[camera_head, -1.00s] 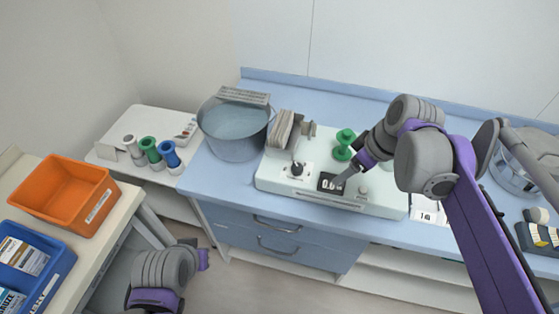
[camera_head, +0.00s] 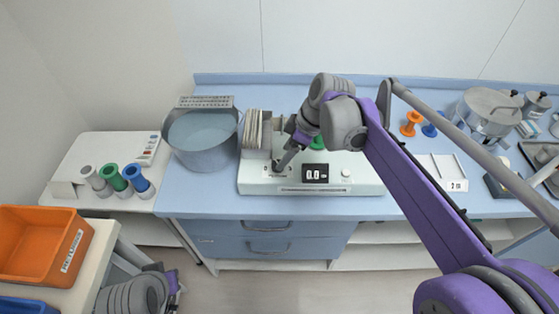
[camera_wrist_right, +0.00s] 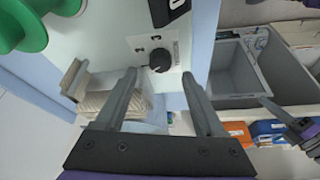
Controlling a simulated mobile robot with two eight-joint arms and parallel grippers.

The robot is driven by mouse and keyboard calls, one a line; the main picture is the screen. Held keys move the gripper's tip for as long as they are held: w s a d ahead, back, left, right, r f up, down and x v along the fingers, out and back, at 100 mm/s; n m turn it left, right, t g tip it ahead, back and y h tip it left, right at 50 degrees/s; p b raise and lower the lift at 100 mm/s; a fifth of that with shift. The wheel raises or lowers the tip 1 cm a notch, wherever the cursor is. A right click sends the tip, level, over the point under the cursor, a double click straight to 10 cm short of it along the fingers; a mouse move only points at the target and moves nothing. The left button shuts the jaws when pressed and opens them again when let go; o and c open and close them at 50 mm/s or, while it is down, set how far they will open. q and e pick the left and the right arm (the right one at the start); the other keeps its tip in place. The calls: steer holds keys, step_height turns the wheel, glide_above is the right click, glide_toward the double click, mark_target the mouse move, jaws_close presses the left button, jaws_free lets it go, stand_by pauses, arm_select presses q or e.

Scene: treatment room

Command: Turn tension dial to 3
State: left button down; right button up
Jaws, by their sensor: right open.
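The white machine (camera_head: 360,179) stands on the blue counter.
A green spool (camera_head: 317,143) on the machine is partly hidden behind my right arm. A stack of pale sheets (camera_head: 251,130) in a holder stands close left of my right gripper. A grey pot (camera_head: 203,135) is further left. A white card (camera_head: 457,186) lies right.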

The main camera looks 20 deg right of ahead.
steer(key=shift+x, duration=2.1)
jaws_close()
